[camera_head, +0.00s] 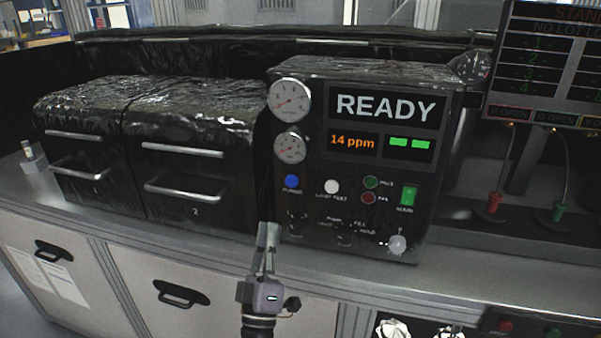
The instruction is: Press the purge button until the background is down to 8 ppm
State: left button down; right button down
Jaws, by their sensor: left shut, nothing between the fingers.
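The black instrument panel (318,215) stands on the bench and its large display (386,107) reads READY. The smaller display (352,144) below it reads 14 ppm in orange, with two green bars to its right. The blue purge button (292,181) is at the panel's left, under two round gauges. My left gripper (268,228) is shut and empty, pointing up in front of the panel's lower left. Its tips are below and left of the blue button, apart from it. My right gripper is not in view.
Two black drawer units (195,150) with metal handles stand left. Red (493,203) and green (558,212) probes stand at right, below a dark status screen.

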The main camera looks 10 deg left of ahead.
aim_at(292, 181)
pick_arm(q)
jog(key=r, duration=0.1)
jog(key=r+n+y, duration=0.1)
jog(key=r, duration=0.1)
jog(key=r+n+y, duration=0.1)
jog(key=shift+s+a+r+t, duration=0.15)
jog(key=shift+s+r+t, duration=0.05)
jog(key=shift+s+t, duration=0.1)
jog(key=shift+w, duration=0.1)
jog(key=w+b, duration=0.3)
jog(key=w, duration=0.5)
jog(key=shift+w+d, duration=0.2)
jog(key=shift+w, duration=0.15)
jog(key=shift+f, duration=0.1)
dwell(1.0)
jog(key=shift+w+b, duration=0.3)
jog(key=shift+w, duration=0.1)
